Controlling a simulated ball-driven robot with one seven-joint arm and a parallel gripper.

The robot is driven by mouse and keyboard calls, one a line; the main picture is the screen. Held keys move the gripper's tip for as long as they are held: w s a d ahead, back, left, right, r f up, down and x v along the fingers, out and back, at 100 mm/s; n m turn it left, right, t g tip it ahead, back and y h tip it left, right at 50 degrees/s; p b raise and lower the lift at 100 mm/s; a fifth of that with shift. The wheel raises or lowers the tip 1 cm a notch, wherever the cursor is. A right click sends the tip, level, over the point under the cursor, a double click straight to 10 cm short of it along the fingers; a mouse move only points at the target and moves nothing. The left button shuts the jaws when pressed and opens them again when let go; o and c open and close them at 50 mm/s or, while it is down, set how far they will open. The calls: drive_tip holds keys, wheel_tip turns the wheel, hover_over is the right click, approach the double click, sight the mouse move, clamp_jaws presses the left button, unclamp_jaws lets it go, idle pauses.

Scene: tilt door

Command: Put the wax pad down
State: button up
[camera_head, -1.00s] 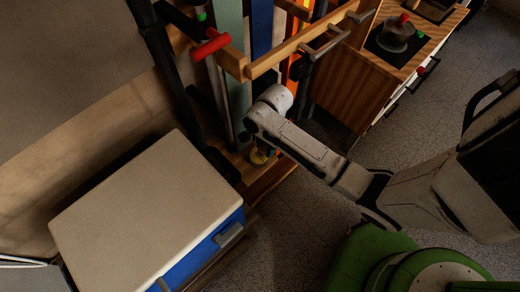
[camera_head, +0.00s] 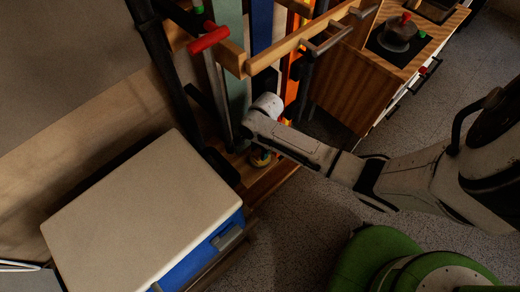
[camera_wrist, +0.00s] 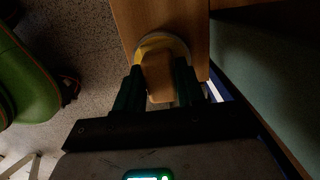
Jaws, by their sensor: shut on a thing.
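The wax pad (camera_wrist: 158,74) is a round yellow-rimmed pad with a brown wooden grip block. In the wrist view my gripper (camera_wrist: 157,88) is shut on the block, one dark finger on each side. The pad is over a wooden board (camera_wrist: 168,14); I cannot tell whether it touches it. My gripper is mostly hidden there below my wrist.
A blue cooler box with a pale lid (camera_head: 140,205) stands left of the rack. Upright coloured boards (camera_head: 262,30) stand behind wooden rails (camera_head: 300,45). A red handle (camera_head: 208,39) juts out. Speckled floor (camera_head: 300,225) is clear in front.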

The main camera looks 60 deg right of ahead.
drive_tip(key=o, duration=0.9)
drive_tip(key=shift+f, duration=0.1)
drive_tip(key=shift+o, duration=0.2)
drive_tip(key=shift+f, duration=0.1)
